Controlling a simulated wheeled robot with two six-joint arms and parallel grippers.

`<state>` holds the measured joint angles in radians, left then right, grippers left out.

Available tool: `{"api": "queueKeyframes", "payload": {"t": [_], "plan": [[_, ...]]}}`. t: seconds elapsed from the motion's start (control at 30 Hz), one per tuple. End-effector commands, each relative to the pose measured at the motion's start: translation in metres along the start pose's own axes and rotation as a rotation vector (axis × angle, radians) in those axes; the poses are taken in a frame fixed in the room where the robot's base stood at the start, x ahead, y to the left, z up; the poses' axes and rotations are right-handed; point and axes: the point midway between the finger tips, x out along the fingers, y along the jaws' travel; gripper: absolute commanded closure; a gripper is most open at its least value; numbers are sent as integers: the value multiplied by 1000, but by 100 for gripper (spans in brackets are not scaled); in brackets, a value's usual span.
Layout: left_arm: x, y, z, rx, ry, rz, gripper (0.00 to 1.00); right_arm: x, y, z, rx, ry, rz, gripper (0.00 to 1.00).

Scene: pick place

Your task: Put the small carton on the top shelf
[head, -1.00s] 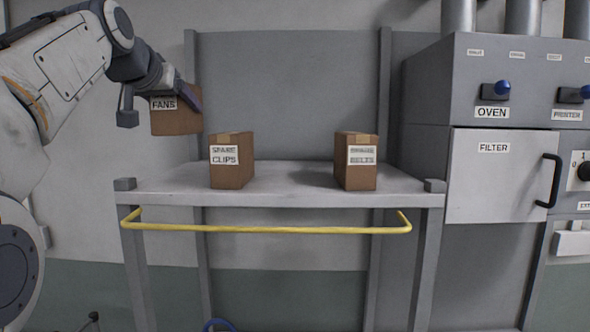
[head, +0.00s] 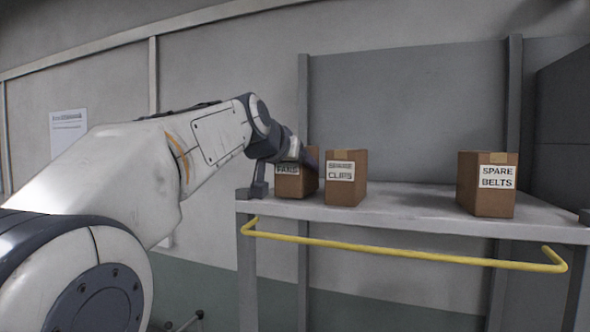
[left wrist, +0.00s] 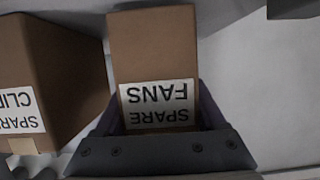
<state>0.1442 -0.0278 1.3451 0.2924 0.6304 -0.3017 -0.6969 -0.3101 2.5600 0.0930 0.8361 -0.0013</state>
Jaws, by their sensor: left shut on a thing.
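The small carton labelled FANS (head: 291,186) is brown and sits at the left end of the grey shelf top (head: 420,212), or just above it; I cannot tell whether it touches. My left gripper (head: 300,160) is shut on this carton. In the left wrist view the carton (left wrist: 153,50) is between the two fingers, its SPARE FANS label upside down to the camera. Part of the carton is hidden by the gripper in the head view. My right gripper is not in view.
A SPARE CLIPS carton (head: 346,178) stands close to the right of the held carton. A SPARE BELTS carton (head: 487,184) stands farther right. The shelf between them is clear. A yellow rail (head: 400,254) runs along the shelf front.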

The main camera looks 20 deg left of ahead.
Motion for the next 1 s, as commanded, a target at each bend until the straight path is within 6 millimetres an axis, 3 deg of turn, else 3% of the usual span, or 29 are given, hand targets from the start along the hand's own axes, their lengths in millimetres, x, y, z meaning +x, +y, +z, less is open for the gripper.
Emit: {"api": "queueKeyframes", "payload": {"t": [0.4,0.43,0.5,0.83,1.0], "plan": [[1,-2,7,-1,4,-4,98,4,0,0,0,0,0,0],[2,-2,7,-1,2,-3,24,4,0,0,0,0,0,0],[1,-2,6,-1,1,-4,0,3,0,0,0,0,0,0],[-1,-2,1,-1,2,-4,0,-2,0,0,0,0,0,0],[-28,-3,6,-1,7,-6,0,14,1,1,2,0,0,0]]}}
